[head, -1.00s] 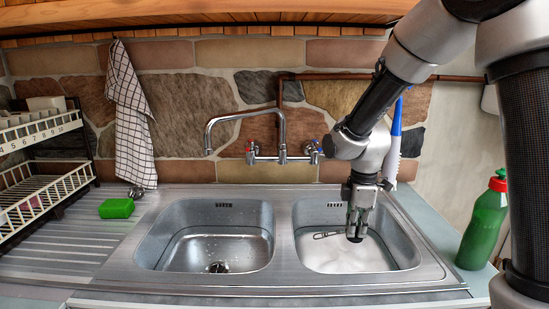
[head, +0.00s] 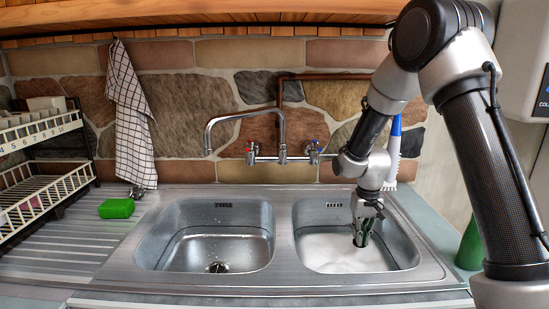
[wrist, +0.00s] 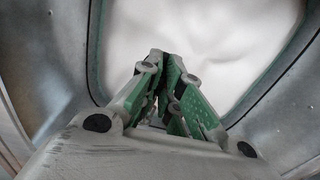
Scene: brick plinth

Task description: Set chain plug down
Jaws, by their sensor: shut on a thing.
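My gripper (head: 360,243) points down into the right basin (head: 304,218), with its tips at or just above the white foam (head: 335,250). In the wrist view my gripper (wrist: 163,60) has its green-padded fingers drawn close together at the tips. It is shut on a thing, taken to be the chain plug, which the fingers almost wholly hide. I cannot make out the plug's shape or chain clearly in either view now.
The left basin (head: 152,230) is empty with wet spots and a drain. The tap (head: 282,130) stands behind the basins. A green sponge (head: 117,208) lies on the drainboard, a blue-and-white brush (head: 394,150) is behind my arm, and a green bottle (head: 470,245) stands at right.

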